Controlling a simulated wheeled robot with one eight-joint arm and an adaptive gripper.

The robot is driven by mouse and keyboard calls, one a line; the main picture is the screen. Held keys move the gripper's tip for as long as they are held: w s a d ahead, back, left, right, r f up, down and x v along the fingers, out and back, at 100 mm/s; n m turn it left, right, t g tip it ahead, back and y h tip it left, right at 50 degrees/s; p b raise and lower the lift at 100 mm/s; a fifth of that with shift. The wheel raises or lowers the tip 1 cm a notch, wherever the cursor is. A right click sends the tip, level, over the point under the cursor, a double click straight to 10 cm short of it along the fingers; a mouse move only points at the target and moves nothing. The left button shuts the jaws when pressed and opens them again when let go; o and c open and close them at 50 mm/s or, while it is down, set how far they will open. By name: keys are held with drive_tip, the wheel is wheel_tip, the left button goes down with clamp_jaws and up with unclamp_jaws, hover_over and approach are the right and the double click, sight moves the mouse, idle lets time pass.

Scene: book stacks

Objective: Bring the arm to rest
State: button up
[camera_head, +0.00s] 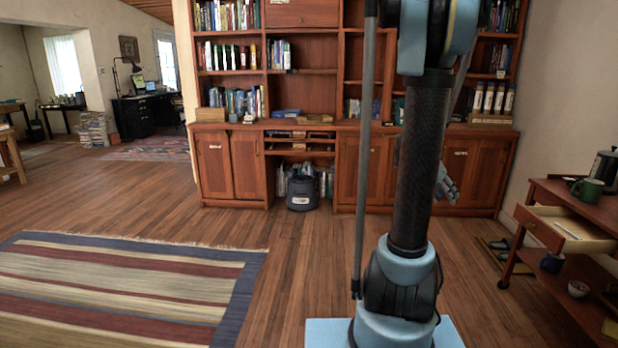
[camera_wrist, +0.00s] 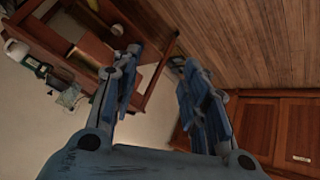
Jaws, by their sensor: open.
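My gripper (camera_head: 446,184) shows in the head view just right of my dark arm link, in front of the wooden cabinet, partly hidden by the link. In the wrist view my gripper (camera_wrist: 161,62) has its blue fingers spread apart. Nothing is between them. Wooden floor shows beyond the gap. My arm stands upright in the head view, its elbow at the top of the frame.
A wooden bookcase (camera_head: 304,98) lines the back wall. A striped rug (camera_head: 120,290) lies at left. The middle floor is clear.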

drive_tip(key=s+a+f+n+y, duration=0.3)
drive_tip(key=s+a+n+y, duration=0.1)
drive_tip(key=s+a, duration=0.8)
drive_tip(key=s+a+f+n+y, duration=0.3)
drive_tip(key=s+a+n, duration=0.4)
drive_tip(key=s+a, duration=0.5)
drive_tip(key=a, duration=0.4)
drive_tip(key=shift+s+f+y, duration=0.15)
drive_tip(key=shift+f+y, duration=0.15)
drive_tip(key=shift+y, duration=0.1)
